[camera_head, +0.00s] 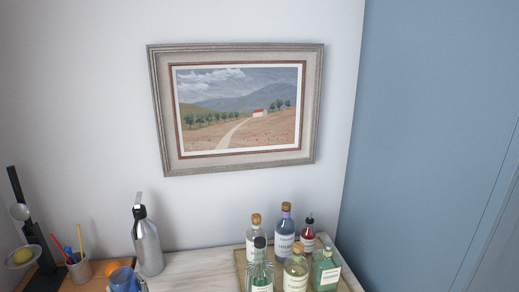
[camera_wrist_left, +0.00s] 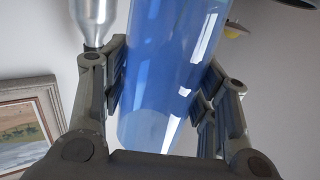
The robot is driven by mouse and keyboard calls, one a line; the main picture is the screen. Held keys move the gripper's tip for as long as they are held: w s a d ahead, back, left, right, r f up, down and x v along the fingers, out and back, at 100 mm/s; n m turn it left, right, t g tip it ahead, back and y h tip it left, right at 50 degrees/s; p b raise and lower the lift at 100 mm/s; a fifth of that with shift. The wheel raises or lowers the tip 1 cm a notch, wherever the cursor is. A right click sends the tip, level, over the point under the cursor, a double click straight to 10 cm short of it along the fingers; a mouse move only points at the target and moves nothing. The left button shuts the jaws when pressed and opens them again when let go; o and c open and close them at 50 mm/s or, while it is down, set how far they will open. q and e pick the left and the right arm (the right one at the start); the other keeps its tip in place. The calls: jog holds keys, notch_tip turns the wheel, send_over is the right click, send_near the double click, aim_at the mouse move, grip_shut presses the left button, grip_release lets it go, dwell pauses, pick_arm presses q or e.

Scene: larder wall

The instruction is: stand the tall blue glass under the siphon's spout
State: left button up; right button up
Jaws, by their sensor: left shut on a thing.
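The tall blue glass (camera_wrist_left: 165,75) is see-through and fills the middle of the left wrist view. My left gripper (camera_wrist_left: 163,90) is shut on it, a finger on each side. A silver, tapering body, likely the siphon (camera_wrist_left: 95,20), shows beside one finger in the wrist view. A blue shape at the head view's bottom edge, beside the siphon, may be the glass; it is cut off. My right gripper is in neither view.
Several bottles crowd a tray (camera_head: 241,270) on the right. Left of the siphon are a pencil cup (camera_head: 79,269), an orange (camera_head: 116,266) and a scale-like stand (camera_head: 40,250) with a yellow fruit. Pale counter (camera_head: 195,268) lies clear between siphon and tray.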

pick_arm(q)
jog(key=s+d+f+m+t+h+b, duration=0.2)
jog(key=s+d+m+t+h+b, duration=0.3)
jog(key=s+d, duration=1.4)
jog(key=s+m+h+b, duration=0.2)
jog(key=m+h+b, duration=0.2)
jog(key=h+b, duration=0.3)
jog(key=shift+s+d, duration=0.15)
jog(key=shift+s, duration=0.15)
